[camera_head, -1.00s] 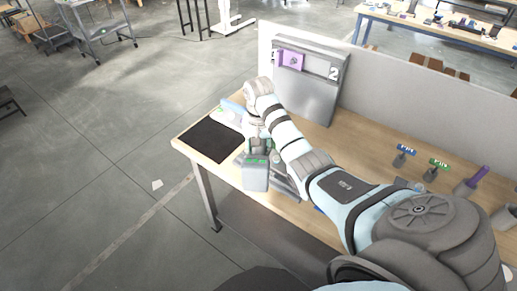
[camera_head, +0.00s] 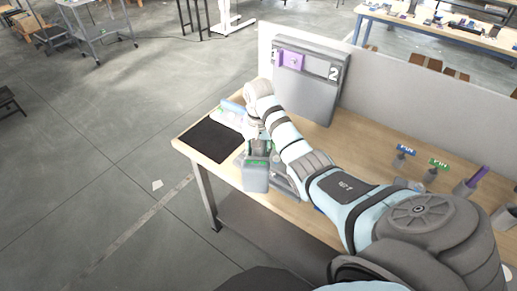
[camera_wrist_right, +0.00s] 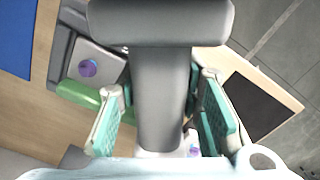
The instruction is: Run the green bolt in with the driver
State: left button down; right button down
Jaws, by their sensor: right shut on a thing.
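My right arm comes in from the lower right in the head view and reaches to the near left part of the bench. My right gripper (camera_wrist_right: 160,115) has teal pads on both sides of the grey handle of the driver (camera_wrist_right: 160,75) and is shut on it. The driver's wide grey end (camera_head: 256,180) shows below the gripper in the head view. In the wrist view a green piece (camera_wrist_right: 78,94) lies beside a grey block with a purple round spot (camera_wrist_right: 87,69). I cannot tell whether it is the green bolt. The driver's tip is hidden. My left gripper is out of view.
A black mat (camera_head: 208,140) lies at the bench's left end. A grey panel (camera_head: 310,95) with a purple plate (camera_head: 291,60) stands at the back. Blue-labelled (camera_head: 405,150) and green-labelled (camera_head: 438,163) holders and a purple-handled tool (camera_head: 478,177) stand at the right.

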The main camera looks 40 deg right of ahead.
jog(key=shift+f, duration=0.5)
dwell(1.5)
jog(key=shift+r, duration=0.1)
jog(key=shift+w+r, duration=0.1)
jog(key=shift+r, duration=2.3)
